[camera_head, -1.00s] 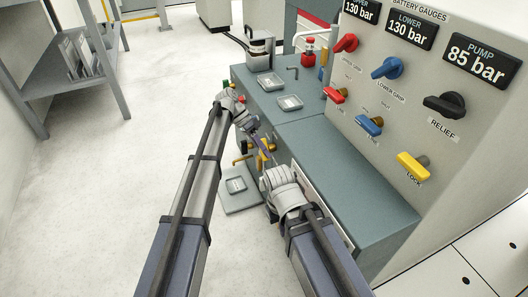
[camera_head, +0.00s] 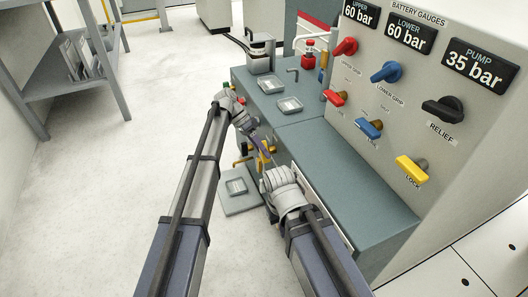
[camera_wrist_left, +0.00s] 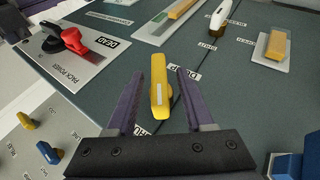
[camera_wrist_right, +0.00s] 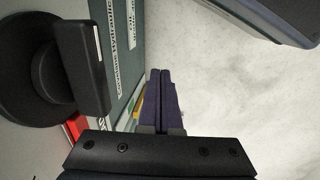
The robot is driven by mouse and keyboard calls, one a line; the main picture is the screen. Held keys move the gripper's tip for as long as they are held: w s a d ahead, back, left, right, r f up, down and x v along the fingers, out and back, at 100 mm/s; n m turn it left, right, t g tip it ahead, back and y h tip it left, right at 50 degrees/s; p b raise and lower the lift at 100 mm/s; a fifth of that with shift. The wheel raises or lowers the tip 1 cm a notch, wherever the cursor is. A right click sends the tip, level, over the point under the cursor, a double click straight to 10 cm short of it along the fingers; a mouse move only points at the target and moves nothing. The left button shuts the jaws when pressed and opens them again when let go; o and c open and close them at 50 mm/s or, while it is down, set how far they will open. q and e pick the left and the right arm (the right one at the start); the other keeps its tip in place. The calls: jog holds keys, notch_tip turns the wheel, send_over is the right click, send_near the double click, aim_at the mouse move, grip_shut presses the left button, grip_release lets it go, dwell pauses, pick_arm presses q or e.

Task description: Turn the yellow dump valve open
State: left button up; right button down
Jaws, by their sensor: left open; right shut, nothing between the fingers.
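The yellow dump valve (camera_wrist_left: 159,88) is a bar-shaped handle on a dark panel. In the left wrist view it points up the picture and lies between my left gripper's two fingers, with a gap on each side. My left gripper (camera_wrist_left: 158,95) is open around it and does not visibly grip it. In the head view my left gripper (camera_head: 263,150) is at the front side of the teal bench, and the valve is hard to make out there. My right gripper (camera_wrist_right: 162,85) is shut and empty, beside a large black knob (camera_wrist_right: 85,65).
In the left wrist view a red-black knob (camera_wrist_left: 75,41) is at upper left. In the head view the grey panel (camera_head: 385,150) carries coloured valves, a yellow lock handle (camera_head: 411,169) and gauges reading 60, 60 and 35 bar.

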pick_arm(q)
jog(key=p+v, duration=0.4)
jog(key=v, duration=0.2)
jog(key=shift+a+r, duration=0.15)
jog(key=shift+r, duration=0.15)
jog(key=shift+f, duration=0.1)
jog(key=s+a+f+n+t+h+b, duration=0.3)
jog(key=t+h+b, duration=0.4)
jog(key=b, duration=0.5)
jog(key=shift+s+b+x, duration=0.2)
jog(key=shift+b+x, duration=1)
jog(key=shift+x, duration=2.55)
jog(key=shift+d+r, duration=0.1)
jog(key=shift+r, duration=0.05)
